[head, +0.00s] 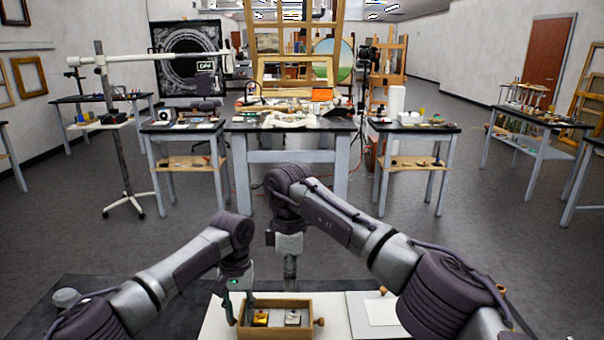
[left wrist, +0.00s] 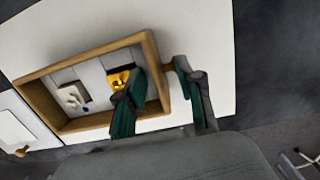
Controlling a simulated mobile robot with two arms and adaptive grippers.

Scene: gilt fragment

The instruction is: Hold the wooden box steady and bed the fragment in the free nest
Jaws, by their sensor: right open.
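The wooden box (head: 276,300) lies on the near table, and its frame also shows in the left wrist view (left wrist: 92,57). Inside it are a gold piece (head: 261,319) and a pale piece (head: 293,319). The left wrist view shows the gold piece (left wrist: 120,78) and the pale piece (left wrist: 73,98), each in its own place. My left gripper (head: 239,312) straddles the box's left end wall, one finger inside and one outside, with a small knob (left wrist: 167,68) between them. My right gripper (head: 290,280) points down beyond the box; its fingertips are hard to make out.
A pale board (head: 360,312) with a white sheet (head: 381,311) and a small knob (head: 383,290) lies right of the box. A round pale object (head: 66,297) is at the table's left. Worktables (head: 292,127) stand beyond open floor.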

